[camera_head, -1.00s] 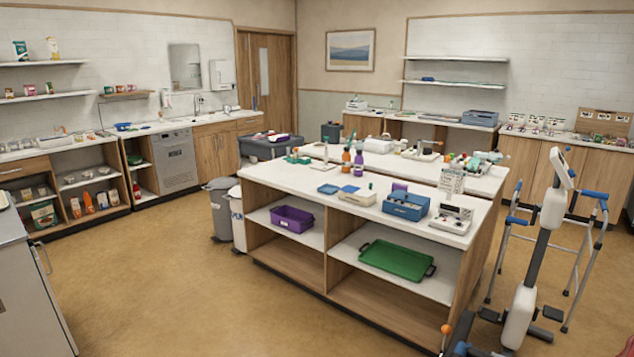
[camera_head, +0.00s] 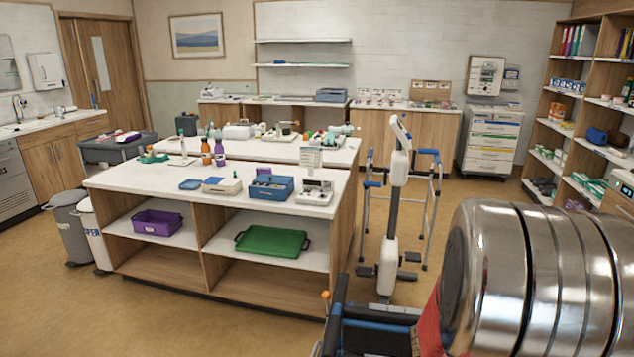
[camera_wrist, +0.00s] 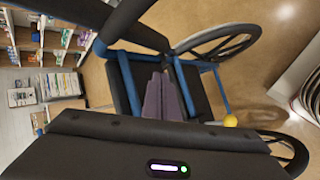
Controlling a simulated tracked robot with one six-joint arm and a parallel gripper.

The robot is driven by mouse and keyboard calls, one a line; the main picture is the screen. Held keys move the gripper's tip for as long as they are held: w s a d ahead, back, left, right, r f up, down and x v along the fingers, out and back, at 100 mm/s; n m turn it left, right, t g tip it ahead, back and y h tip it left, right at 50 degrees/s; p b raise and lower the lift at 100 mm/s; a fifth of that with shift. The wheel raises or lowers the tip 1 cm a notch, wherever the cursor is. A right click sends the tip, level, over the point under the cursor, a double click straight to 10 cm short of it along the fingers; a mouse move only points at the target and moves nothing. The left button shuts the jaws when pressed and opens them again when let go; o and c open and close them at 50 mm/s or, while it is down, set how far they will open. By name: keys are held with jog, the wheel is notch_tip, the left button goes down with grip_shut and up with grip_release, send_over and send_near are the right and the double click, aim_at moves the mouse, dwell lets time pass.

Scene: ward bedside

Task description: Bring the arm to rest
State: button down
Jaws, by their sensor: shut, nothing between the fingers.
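My gripper (camera_wrist: 162,78) shows in the wrist view, its two grey-purple fingers together with nothing between them. Its dark body fills the lower edge of that view. Beyond the fingers is a wheelchair (camera_wrist: 117,88) with a black seat and blue frame; I cannot tell how far the fingers are from it. In the head view the wheelchair (camera_head: 375,325) shows in part at the bottom, and my gripper cannot be made out there.
A wooden island (camera_head: 255,205) with a white top stands left of centre. An exercise device (camera_head: 391,220) and a walker (camera_head: 431,200) stand right of it. Shelves (camera_head: 580,140) and a drawer cart (camera_head: 493,140) line the back right. Floor is open at left front.

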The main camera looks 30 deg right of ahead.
jog(key=w+a+r+m+t+y, duration=0.2)
jog(key=w+a+m+t+y, duration=0.15)
jog(key=w+a, duration=0.4)
jog(key=w+a+r+m+t+y, duration=0.2)
jog(key=w+a+y, duration=0.25)
jog(key=a, duration=0.65)
jog(key=s+a+r+n, duration=0.1)
jog(key=s+a+r, duration=0.2)
jog(key=a+r, duration=0.2)
jog(key=s+a+r, duration=0.3)
jog(key=a+r, duration=0.2)
jog(key=a, duration=0.4)
jog(key=s+a+r+n+y, duration=0.1)
jog(key=s+a+r, duration=0.2)
jog(key=a, duration=0.4)
jog(key=shift+s+a+r+n, duration=0.25)
jog(key=shift+s+r+n, duration=0.1)
jog(key=shift+r, duration=0.55)
jog(key=shift+g, duration=0.25)
jog(key=shift+d, duration=0.1)
